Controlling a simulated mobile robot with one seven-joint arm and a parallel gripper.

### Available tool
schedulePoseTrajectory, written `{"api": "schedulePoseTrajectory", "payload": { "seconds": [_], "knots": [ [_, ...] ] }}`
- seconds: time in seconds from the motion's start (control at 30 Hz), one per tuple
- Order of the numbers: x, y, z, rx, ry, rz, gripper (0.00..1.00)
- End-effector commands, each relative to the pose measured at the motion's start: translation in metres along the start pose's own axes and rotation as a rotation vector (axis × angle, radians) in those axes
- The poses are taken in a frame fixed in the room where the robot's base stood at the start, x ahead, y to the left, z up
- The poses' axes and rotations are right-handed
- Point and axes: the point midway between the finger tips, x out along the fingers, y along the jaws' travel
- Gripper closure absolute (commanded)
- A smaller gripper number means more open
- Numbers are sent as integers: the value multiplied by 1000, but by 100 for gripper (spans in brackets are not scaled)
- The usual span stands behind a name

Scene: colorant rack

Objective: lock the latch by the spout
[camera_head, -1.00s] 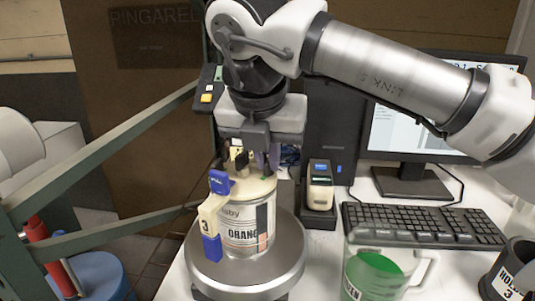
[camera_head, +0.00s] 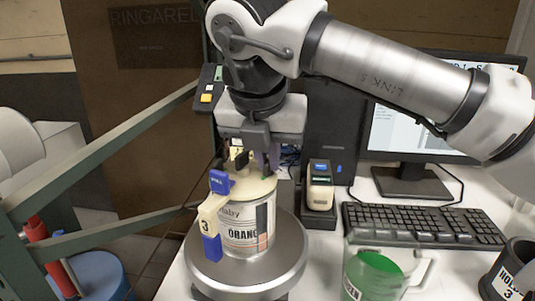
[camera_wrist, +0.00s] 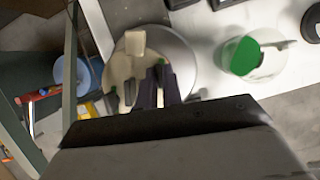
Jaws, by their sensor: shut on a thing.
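My gripper (camera_head: 256,165) points down at the lid behind the spout. In the wrist view its fingers (camera_wrist: 159,85) are close together over the lid, shut on a small latch with a green mark (camera_wrist: 160,62). The fingers hide most of the latch, so its position is unclear.
A clear jug with green contents (camera_head: 375,275) and a dark cup (camera_head: 505,275) stand at the right. A keyboard (camera_head: 425,224), a monitor (camera_head: 425,125) and a small device (camera_head: 320,187) stand behind. A green metal frame (camera_head: 110,150) crosses at the left.

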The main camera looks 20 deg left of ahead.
Motion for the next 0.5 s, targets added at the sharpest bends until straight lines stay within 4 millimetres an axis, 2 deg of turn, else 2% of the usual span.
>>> {"api": "schedulePoseTrajectory", "payload": {
  "seconds": [0.07,0.1,0.23,0.5],
  "knots": [
    [0,0,0,0,1,-1,100],
    [0,0,0,0,1,-1,89],
    [0,0,0,0,1,-1,72],
    [0,0,0,0,0,0,70]
  ]
}}
